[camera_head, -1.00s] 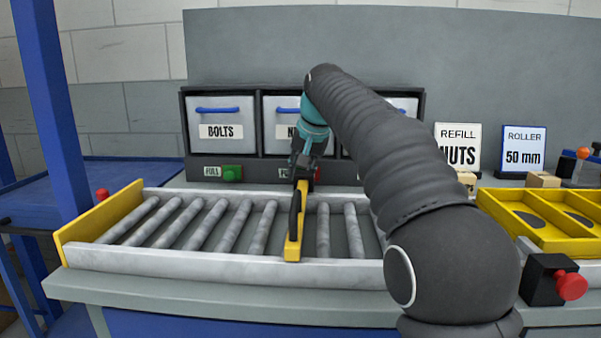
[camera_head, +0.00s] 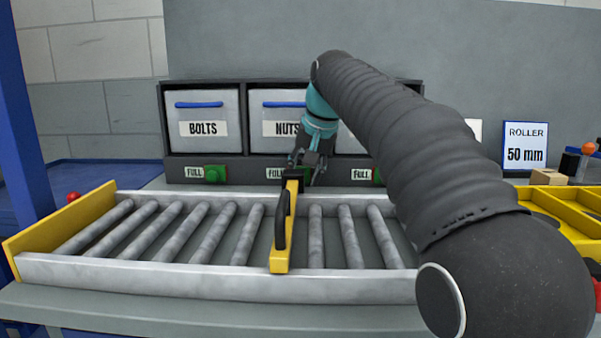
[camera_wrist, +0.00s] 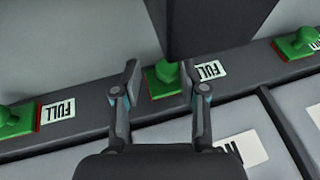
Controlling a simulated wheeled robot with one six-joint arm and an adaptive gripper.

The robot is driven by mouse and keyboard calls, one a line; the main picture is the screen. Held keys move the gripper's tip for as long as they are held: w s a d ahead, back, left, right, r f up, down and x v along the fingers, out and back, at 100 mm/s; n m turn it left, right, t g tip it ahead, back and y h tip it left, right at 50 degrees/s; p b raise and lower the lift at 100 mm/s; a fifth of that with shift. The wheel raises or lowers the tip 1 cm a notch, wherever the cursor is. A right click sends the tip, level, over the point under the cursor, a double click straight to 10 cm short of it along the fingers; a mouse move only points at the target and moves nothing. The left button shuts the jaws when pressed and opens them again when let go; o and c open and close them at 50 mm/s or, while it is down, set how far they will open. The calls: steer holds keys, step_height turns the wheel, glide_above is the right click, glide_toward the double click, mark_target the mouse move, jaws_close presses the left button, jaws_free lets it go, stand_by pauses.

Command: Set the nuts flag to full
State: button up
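The nuts drawer (camera_head: 278,100) is the middle-left bin in the head view, with a FULL label (camera_head: 274,173) below it. Its flag is hidden there behind my gripper (camera_head: 308,162). In the wrist view, the nuts flag (camera_wrist: 163,80) is a green knob on the dark rail beside an upside-down FULL label (camera_wrist: 208,71), with a thin red edge. My gripper (camera_wrist: 159,82) is open, its two fingers on either side of this green knob. I cannot tell whether they touch it.
The bolts flag (camera_head: 215,174) is green, left of the nuts label. Another green flag (camera_wrist: 16,120) sits at the wrist view's left. A yellow stop (camera_head: 280,258) with a black handle crosses the roller conveyor (camera_head: 180,279) in front of my gripper.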

steer(key=shift+a, duration=0.15)
steer(key=shift+r, duration=0.1)
steer(key=shift+s+r, duration=0.15)
steer(key=shift+r, duration=0.1)
steer(key=v, duration=1.1)
steer(key=shift+r, duration=0.15)
steer(key=shift+s, duration=0.15)
